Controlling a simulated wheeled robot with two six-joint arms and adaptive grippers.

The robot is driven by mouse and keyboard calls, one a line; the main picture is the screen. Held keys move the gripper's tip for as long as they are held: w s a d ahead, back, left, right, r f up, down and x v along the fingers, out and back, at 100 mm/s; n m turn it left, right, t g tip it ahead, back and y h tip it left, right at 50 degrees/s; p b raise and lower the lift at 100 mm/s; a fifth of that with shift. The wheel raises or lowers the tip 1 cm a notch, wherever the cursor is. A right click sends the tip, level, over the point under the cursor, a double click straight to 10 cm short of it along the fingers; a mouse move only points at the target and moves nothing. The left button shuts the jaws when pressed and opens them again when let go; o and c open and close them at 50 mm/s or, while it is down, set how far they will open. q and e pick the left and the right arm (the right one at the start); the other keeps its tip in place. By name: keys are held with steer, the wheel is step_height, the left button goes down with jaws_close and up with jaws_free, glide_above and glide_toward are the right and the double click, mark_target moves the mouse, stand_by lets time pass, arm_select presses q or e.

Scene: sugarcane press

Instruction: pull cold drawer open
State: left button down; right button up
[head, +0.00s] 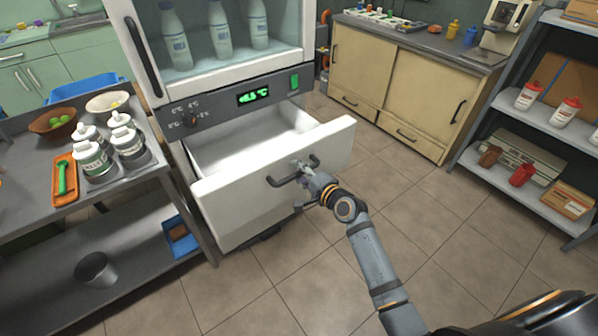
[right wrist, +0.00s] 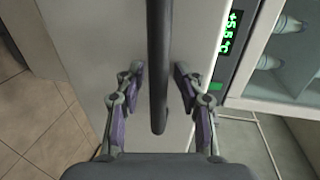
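The white cold drawer (head: 235,208) stands pulled out from under the glass-fronted fridge (head: 215,75), and its pale interior shows empty where visible. Its dark bar handle (head: 281,182) is on the front panel. My right gripper (head: 304,172) is at the handle in the head view. In the right wrist view, my right gripper's fingers (right wrist: 158,82) are apart on either side of the handle (right wrist: 158,60), with a gap on each side. The drawer front (right wrist: 100,35) shows behind them. My left gripper is not in view.
A steel table (head: 120,176) with bottles, bowls and an orange tray (head: 64,180) stands close on the left. Cream cabinets (head: 390,80) are behind at right, and a grey shelf rack (head: 530,125) is at far right. The tiled floor (head: 430,225) before the drawer is clear.

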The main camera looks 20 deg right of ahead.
steer(key=shift+s, duration=0.15)
steer(key=v, duration=1.1)
steer(key=shift+s, duration=0.35)
steer(key=shift+d, duration=0.2)
steer(key=s+d+f+n+g+h+p, duration=0.2)
steer(key=s+d+f, duration=0.2)
steer(key=f, duration=0.6)
steer(key=s+d+f+n+g+h+p, duration=0.2)
steer(key=s+d+f, duration=0.1)
steer(key=f, duration=0.6)
steer(key=s+d+f+n+g+h+p, duration=0.2)
steer(key=s+d+f, duration=0.2)
steer(key=f, duration=0.6)
steer(key=s+a+f+n+g+p, duration=0.1)
steer(key=s+f, duration=0.3)
steer(key=s, duration=0.5)
steer(key=s+a+f+n+g+p, duration=0.1)
steer(key=s+f+n+g, duration=0.3)
steer(key=s, duration=0.6)
steer(key=s+a+f+n+g+p, duration=0.1)
steer(key=s+f+n+g, duration=0.1)
steer(key=s+f, duration=0.4)
steer(key=s+n, duration=0.1)
steer(key=s, duration=0.3)
steer(key=shift+a+p, duration=0.3)
steer(key=shift+p, duration=0.05)
